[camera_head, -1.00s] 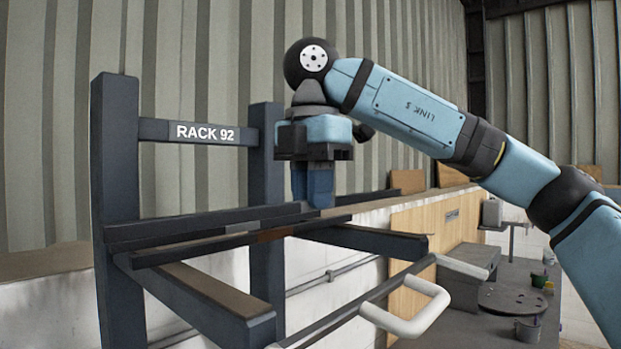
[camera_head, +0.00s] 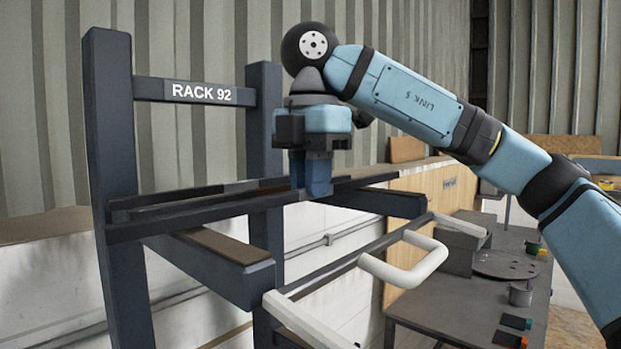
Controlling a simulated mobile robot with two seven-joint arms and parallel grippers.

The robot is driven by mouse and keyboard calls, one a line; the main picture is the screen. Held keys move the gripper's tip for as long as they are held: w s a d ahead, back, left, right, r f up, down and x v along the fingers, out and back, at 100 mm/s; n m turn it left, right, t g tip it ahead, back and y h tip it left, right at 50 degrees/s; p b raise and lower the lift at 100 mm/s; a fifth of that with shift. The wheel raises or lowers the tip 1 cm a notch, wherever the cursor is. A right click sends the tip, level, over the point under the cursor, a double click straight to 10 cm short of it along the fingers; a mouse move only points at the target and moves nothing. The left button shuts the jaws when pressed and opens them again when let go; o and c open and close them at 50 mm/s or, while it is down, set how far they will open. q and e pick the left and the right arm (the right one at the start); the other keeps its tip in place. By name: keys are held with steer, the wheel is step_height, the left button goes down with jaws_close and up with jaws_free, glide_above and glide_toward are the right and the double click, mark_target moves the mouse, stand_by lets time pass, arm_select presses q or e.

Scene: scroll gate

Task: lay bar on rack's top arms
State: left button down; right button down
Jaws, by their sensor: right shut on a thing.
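The dark rack (camera_head: 110,130), labelled RACK 92, stands at the left with two uprights. Its left top arm (camera_head: 222,268) and right top arm (camera_head: 375,202) project toward the front right; the left one has a brown top face. My right gripper (camera_head: 318,188) is shut on a long dark bar (camera_head: 215,212), held level across the two arms near the uprights. I cannot tell whether the bar touches the arms. A second dark length (camera_head: 170,196), with a grey patch, shows just behind it. My left gripper is not in view.
Below the arms is a dark rail (camera_head: 335,268) with white loop handles (camera_head: 425,262). A grey workbench (camera_head: 440,310) with small pots and a round plate stands at the right. A pale wall with a ledge (camera_head: 45,235) runs behind the rack.

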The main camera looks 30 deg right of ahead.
steer(key=shift+f+b, duration=0.3)
stand_by(0.4)
steer(key=c, duration=1.1)
jaws_free()
steer(key=shift+o, duration=0.2)
step_height(320, 180, up, 14)
steer(key=p, duration=0.1)
steer(key=shift+f, duration=0.1)
steer(key=shift+s, duration=0.1)
